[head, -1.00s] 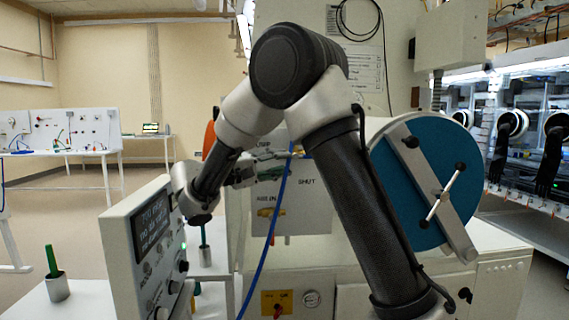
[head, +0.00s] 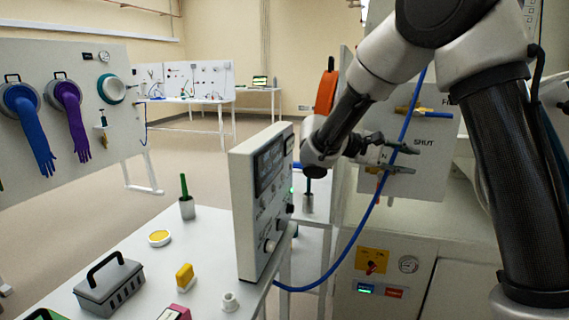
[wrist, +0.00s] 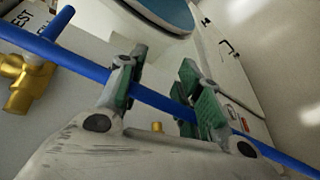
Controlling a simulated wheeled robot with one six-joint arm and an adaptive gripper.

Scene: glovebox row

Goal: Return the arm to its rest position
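My gripper (head: 413,160) is in front of the wall panel marked SHUT (head: 424,142), right of the control box in the head view. In the wrist view my gripper (wrist: 160,78) shows green pads spread open. A blue hose (wrist: 50,50) crosses behind the fingers there; whether it touches them I cannot tell. In the head view the blue hose (head: 375,195) hangs in a loop by the gripper. A brass valve fitting (wrist: 25,82) sits at the left of the wrist view.
A control box (head: 262,200) stands on a white table (head: 135,235) close left of my arm. A glove panel (head: 75,115) stands at left. Open floor lies behind.

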